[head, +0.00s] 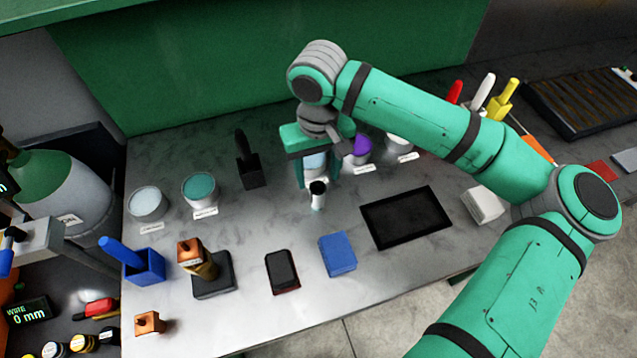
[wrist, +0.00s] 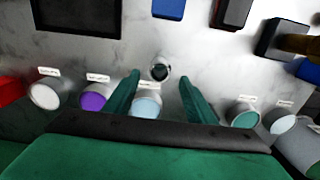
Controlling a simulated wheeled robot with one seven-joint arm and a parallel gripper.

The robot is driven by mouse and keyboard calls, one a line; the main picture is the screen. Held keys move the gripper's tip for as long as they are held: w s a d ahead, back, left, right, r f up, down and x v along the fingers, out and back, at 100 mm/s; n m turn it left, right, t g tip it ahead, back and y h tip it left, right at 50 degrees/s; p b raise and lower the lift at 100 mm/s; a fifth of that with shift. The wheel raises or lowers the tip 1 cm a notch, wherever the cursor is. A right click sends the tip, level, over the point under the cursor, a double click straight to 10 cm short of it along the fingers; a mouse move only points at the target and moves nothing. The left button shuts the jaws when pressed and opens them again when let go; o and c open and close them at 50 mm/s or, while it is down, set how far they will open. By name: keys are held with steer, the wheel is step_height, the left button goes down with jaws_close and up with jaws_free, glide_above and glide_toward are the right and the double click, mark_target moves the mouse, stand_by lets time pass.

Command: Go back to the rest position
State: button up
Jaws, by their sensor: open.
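My gripper (head: 318,170) hangs over the back middle of the metal table in the head view, fingers pointing down. In the wrist view my gripper (wrist: 160,92) is open, its two green fingers apart with nothing gripped. A small white cylinder with a dark top (head: 317,195) stands on the table just in front of the fingers; it also shows in the wrist view (wrist: 160,69). A cup with pale blue contents (wrist: 147,106) stands between the fingers in the wrist view and is partly hidden by my gripper in the head view.
A purple cup (head: 358,150), a teal cup (head: 200,188) and a pale cup (head: 148,203) stand along the back. A black tray (head: 406,217), a blue block (head: 337,254) and a black block (head: 282,271) lie in front. A black holder (head: 249,172) stands left of my gripper.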

steer(key=shift+r, duration=0.9)
